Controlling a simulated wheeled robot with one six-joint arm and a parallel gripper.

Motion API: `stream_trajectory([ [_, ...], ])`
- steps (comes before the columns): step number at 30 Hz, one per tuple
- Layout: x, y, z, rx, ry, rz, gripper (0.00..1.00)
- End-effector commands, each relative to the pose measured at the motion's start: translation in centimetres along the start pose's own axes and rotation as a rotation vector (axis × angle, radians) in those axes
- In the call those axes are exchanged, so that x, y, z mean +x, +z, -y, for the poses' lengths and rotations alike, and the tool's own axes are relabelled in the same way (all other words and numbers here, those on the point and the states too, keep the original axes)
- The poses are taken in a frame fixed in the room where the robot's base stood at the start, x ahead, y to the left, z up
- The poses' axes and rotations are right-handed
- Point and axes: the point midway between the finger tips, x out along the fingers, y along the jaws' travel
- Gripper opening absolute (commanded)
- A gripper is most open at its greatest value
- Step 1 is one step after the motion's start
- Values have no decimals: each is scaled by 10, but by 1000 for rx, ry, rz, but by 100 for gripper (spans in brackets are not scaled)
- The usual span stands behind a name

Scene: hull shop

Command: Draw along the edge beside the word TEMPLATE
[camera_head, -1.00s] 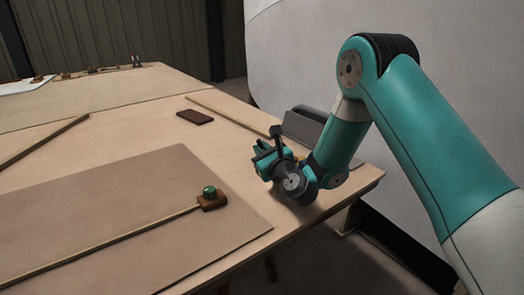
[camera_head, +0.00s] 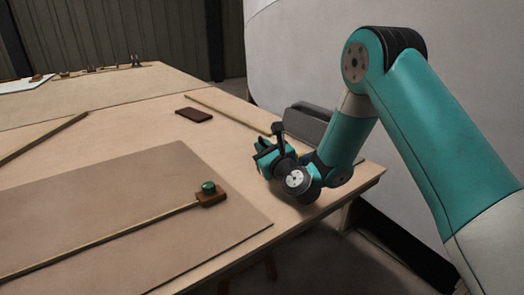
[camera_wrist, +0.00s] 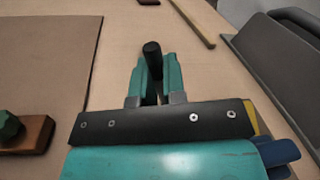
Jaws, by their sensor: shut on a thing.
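My gripper (camera_head: 268,158) is over the right part of the table, to the right of a large brown sheet (camera_head: 130,185). In the wrist view my gripper (camera_wrist: 153,85) is shut on a dark, round-ended stick-like tool (camera_wrist: 152,56), which stands up between the teal fingers. Its lower end is hidden, so I cannot tell whether it touches the table. The sheet shows at the left of the wrist view (camera_wrist: 45,65), apart from the fingers. I can read no word TEMPLATE in either view.
A thin wooden batten (camera_head: 110,240) lies across the sheet, ending at a brown block with a green knob (camera_head: 209,192). Another strip (camera_head: 232,114), a dark flat block (camera_head: 194,114) and a grey bin (camera_head: 308,124) are beyond my gripper. Bare table lies between sheet and gripper.

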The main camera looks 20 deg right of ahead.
Motion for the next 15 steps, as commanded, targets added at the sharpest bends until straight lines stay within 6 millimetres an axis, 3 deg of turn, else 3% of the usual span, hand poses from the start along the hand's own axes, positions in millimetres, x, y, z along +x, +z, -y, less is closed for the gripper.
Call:
stream_trajectory([
  [15,-10,-2,1,-1,0,-2,0],
])
